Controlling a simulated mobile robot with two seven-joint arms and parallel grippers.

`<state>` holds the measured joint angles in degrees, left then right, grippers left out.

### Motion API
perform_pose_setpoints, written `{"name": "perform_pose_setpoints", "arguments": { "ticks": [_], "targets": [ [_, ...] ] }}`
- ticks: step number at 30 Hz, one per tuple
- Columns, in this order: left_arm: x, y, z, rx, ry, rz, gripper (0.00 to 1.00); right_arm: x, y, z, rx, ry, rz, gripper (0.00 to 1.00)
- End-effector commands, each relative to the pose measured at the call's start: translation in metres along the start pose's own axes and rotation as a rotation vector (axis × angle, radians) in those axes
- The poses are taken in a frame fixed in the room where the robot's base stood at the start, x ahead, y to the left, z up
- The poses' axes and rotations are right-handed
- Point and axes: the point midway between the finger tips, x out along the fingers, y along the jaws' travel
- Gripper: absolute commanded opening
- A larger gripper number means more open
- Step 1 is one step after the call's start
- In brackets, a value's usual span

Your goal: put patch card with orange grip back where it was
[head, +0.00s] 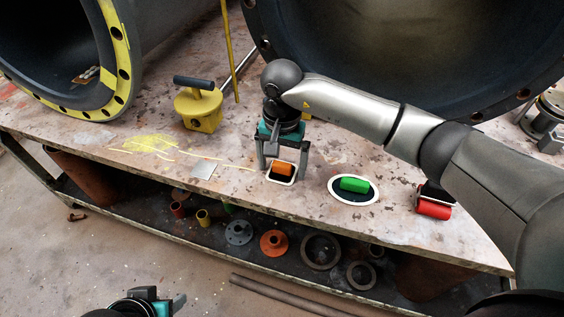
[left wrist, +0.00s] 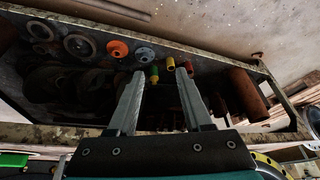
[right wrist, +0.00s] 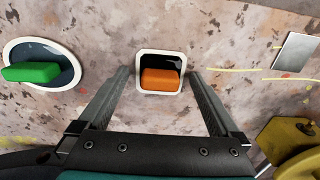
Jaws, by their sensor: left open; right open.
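The patch card with the orange grip (head: 283,168) stands on the tabletop, with a dark square patch framed in white under its grip. It also shows in the right wrist view (right wrist: 160,80), between and beyond my fingertips. My right gripper (head: 279,166) is open above it, one finger on either side; whether the fingers touch it I cannot tell. My left gripper (left wrist: 157,75) is open and empty, low in front of the table, pointing toward the lower shelf. A card with a green grip (head: 354,185) on a white-rimmed oval and one with a red grip (head: 433,208) stand to the right.
A yellow block tool with a black handle (head: 198,103) stands behind left, near a yellow-flanged pipe (head: 118,60). A grey square plate (head: 204,169) and yellow chalk marks lie left of the orange grip. The lower shelf holds several rings and flanges (head: 273,243).

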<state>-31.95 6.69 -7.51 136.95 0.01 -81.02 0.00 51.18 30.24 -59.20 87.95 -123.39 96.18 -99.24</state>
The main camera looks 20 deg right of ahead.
Motion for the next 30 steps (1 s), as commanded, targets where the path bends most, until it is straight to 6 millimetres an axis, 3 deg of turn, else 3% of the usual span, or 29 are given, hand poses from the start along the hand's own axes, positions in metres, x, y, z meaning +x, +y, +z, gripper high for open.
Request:
{"name": "perform_pose_setpoints", "arguments": {
  "ticks": [6, 8, 30],
  "targets": [
    [-0.001, 0.0, -0.001, 0.0, 0.0, 0.0, 0.5, -0.004, 0.0, 0.0, 0.0, 0.0, 0.0, 0.99],
    [0.009, 0.0, 0.005, 0.002, -0.023, 0.001, 0.5, -0.011, 0.0, -0.001, 0.0, 0.002, -0.001, 0.99],
    [0.076, 0.003, 0.052, 0.006, -0.14, 0.007, 0.5, -0.112, 0.0, -0.001, 0.0, 0.002, -0.001, 0.99]
  ]
}}
